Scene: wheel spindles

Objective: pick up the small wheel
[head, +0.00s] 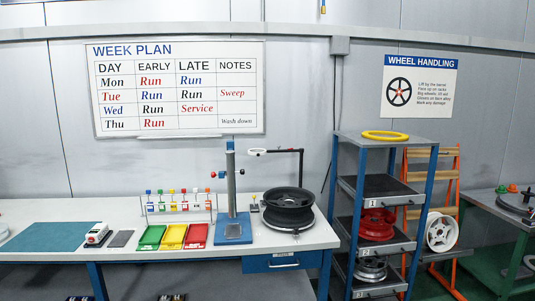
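Several wheels are in the head view, and I cannot tell for sure which is the small wheel. A black wheel (289,213) lies flat on the bench. A red wheel (377,228) sits on the shelf marked 2 of the blue rack (341,190). A silver wheel (370,269) sits on the shelf marked 3 below it, partly shaded. A white wheel (441,232) leans upright on the orange stand (456,170). Neither of my grippers shows in this view.
A yellow ring (385,135) lies on the rack top. A green table (490,222) stands right.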

